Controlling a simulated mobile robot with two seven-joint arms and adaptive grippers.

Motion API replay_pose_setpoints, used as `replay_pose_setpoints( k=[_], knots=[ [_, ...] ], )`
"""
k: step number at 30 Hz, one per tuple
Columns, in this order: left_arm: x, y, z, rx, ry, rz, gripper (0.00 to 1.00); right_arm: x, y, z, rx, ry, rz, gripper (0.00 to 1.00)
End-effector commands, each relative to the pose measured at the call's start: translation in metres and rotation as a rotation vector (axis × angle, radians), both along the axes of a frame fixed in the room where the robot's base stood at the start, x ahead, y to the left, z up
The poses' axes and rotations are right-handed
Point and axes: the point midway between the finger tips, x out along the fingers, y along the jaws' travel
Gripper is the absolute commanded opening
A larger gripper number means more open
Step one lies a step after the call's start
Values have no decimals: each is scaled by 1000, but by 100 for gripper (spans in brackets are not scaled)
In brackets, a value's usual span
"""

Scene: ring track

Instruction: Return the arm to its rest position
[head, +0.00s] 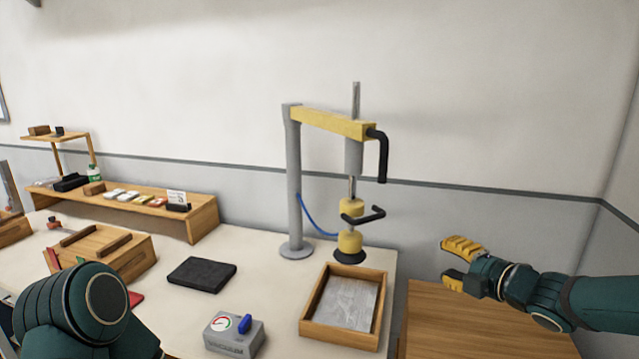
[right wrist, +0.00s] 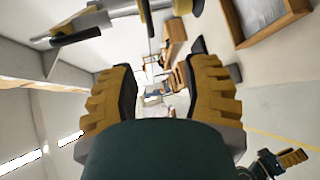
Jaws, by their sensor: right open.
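My right gripper (head: 446,262) reaches in from the right in the head view, above the wooden surface at the right. It is open and empty, with a clear gap between its yellow fingers. Both fingers also frame the right wrist view (right wrist: 158,75), with nothing between them. My left arm (head: 85,310) shows only as a dark green link at the bottom left of the head view. A small yellow-fingered gripper, my left one (right wrist: 290,158), shows at the lower right of the right wrist view, too small to tell its state.
A grey post with a yellow boom (head: 332,121) and hanging suction lifter stands beyond a wooden tray (head: 310,327) holding a grey sheet. A grey vacuum box (head: 232,340), a black pad (head: 202,273) and a wooden shelf (head: 205,212) stand leftward. The wooden surface (head: 480,330) at right looks bare.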

Motion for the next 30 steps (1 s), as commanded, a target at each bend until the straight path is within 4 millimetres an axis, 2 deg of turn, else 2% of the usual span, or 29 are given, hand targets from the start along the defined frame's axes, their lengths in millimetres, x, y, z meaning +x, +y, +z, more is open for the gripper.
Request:
replay_pose_setpoints(
  k=[1, 8, 11, 14, 17, 18, 21, 25, 27, 30],
  knots=[
    [0, 0, 0, 0, 0, 0, 46, 0, 0, 0, 0, 0, 0, 48],
    [0, 0, -3, 0, 1, 0, 46, 2, 37, -102, 439, 368, -160, 48],
    [-1, 0, -4, 0, 2, -1, 46, -7, 56, -152, 621, 554, -263, 48],
    [-1, 0, -5, 0, 3, -2, 46, -26, 79, -208, 802, 771, -400, 48],
    [-2, 0, -6, -1, 4, -4, 46, -57, 103, -266, 965, 995, -579, 48],
    [-2, 0, -6, -1, 4, -4, 46, -72, 112, -287, 1020, 1081, -659, 48],
    [-2, 0, -7, -1, 5, -4, 46, -115, 132, -335, 1128, 1273, -880, 48],
    [-3, 0, -9, -2, 6, -4, 46, -170, 148, -379, 1209, 1445, -1169, 48],
    [-3, -1, -9, -2, 7, -5, 46, -194, 152, -394, 1232, 1498, -1300, 48],
    [-3, -1, -9, -2, 7, -6, 46, -218, 156, -406, 1249, 1537, -1430, 48]
  ],
)
